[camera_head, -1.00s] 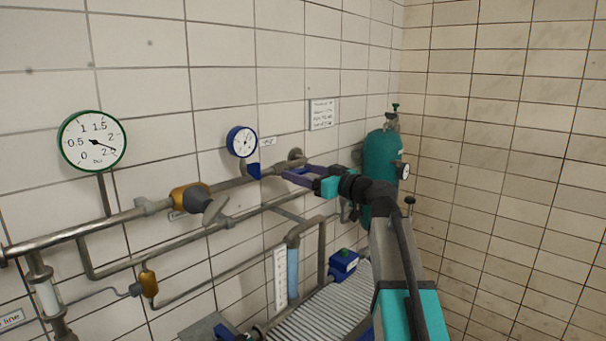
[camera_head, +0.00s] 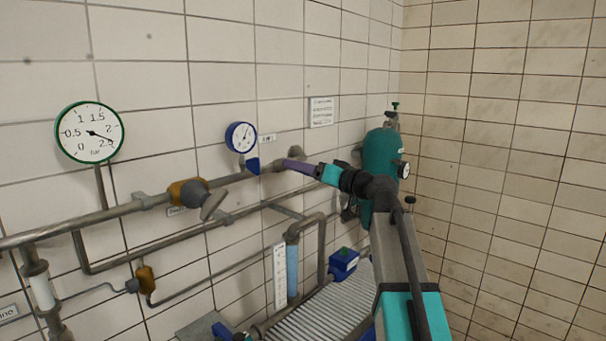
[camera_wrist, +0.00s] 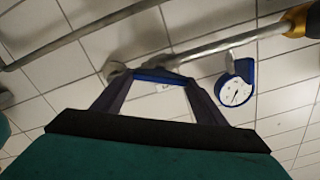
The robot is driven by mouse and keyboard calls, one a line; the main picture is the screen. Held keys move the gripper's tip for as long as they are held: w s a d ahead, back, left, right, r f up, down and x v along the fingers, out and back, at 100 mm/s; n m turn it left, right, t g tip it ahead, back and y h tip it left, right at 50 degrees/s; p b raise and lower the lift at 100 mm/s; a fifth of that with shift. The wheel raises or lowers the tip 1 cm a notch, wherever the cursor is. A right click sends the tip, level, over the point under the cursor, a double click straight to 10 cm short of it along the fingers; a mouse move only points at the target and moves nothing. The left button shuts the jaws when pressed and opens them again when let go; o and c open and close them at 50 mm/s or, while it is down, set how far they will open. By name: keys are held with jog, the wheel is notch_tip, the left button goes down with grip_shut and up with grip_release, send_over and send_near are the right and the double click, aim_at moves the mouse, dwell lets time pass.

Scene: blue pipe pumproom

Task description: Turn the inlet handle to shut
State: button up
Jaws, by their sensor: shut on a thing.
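The inlet handle (camera_wrist: 160,76) appears to be the blue bar on the upper grey pipe. In the wrist view it spans the gap between my two fingertips, and I take it as held between them. My gripper (camera_head: 288,164) reaches the pipe from the right, just right of the small blue gauge, with its purple fingers seen nearly edge-on. In the wrist view my gripper (camera_wrist: 160,82) has a finger at each end of the bar. In the head view my fingers hide the handle. The exact angle of the bar to the pipe is hard to tell.
The small blue-rimmed gauge (camera_head: 241,137) sits close left of my fingers. A teal cylinder (camera_head: 384,165) stands behind my arm. A blue-topped unit (camera_head: 343,263) is below.

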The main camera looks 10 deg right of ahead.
jog(key=shift+w+d+f+m+p, duration=0.1)
jog(key=shift+m+p, duration=0.6)
jog(key=shift+m, duration=2.5)
jog(key=shift+w+d+f+m+p, duration=0.1)
jog(key=shift+m+p, duration=0.55)
jog(key=shift+m, duration=2.55)
jog(key=shift+a, duration=0.1)
jog(key=o, duration=1.1)
jog(key=shift+c, duration=0.2)
jog(key=shift+s+f, duration=0.1)
jog(key=shift+s, duration=0.1)
